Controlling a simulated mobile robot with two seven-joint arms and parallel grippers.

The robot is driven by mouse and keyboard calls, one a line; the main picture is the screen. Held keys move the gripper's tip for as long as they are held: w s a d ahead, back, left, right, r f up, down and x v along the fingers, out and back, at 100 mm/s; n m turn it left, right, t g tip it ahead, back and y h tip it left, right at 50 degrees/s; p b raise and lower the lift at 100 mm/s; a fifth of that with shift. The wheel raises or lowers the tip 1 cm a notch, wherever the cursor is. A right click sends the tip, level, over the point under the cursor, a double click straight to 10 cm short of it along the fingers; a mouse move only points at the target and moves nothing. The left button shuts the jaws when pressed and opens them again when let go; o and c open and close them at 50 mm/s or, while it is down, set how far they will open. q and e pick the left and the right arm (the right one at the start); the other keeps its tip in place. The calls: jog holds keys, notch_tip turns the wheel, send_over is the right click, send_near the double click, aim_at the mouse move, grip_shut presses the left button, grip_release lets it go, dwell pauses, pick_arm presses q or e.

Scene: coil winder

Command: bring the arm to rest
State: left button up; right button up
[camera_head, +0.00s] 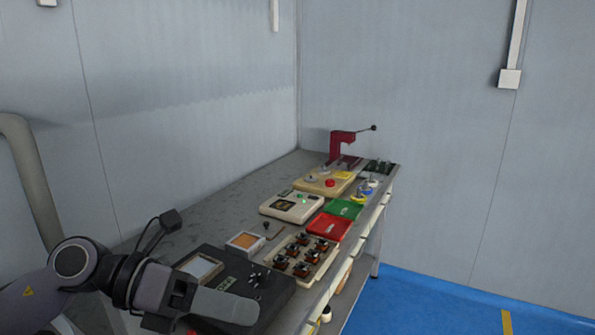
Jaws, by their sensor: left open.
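My left arm comes in from the left, and its gripper (238,308) hangs over the near end of the bench, in front of a black case. The gripper is open, and I see nothing held in it. Its finger shows side-on, so the gap between the fingers is hidden. The gripper covers part of the black case (273,290); whether it touches the case I cannot tell. My right gripper is out of view.
The grey bench (215,220) runs along the wall. It holds a tray (326,264) of several small coils, a red tray (328,227), a green tray (343,208), a white device (290,207) and a red press (340,146). Blue floor (430,300) is clear at right.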

pick_arm(q)
notch_tip(320, 180, up, 6)
jog(key=w+n+t+h, duration=0.2)
jog(key=n+t+h, duration=0.3)
jog(key=n+t, duration=0.7)
jog(key=w+a+f+n+t+y, duration=0.3)
jog(key=a+f+n+t+y, duration=0.55)
jog(key=n+y, duration=1.05)
jog(key=s+a+f+n+g+y, duration=0.1)
jog(key=s+a+f+n+g, duration=0.3)
jog(key=f, duration=0.5)
jog(key=s+a+f+n+g, duration=0.2)
jog(key=s+f+n+g, duration=0.35)
jog(key=f, duration=0.25)
jog(key=s+f+n+g, duration=0.2)
jog(key=s+f+g, duration=0.6)
jog(key=s, duration=0.6)
jog(key=w+d+f+t+h, duration=0.2)
jog(key=w+f+t, duration=0.4)
jog(key=f, duration=0.3)
jog(key=shift+w+d+t+h, duration=0.3)
jog(key=shift+w+d+t, duration=0.15)
jog(key=shift+t, duration=0.25)
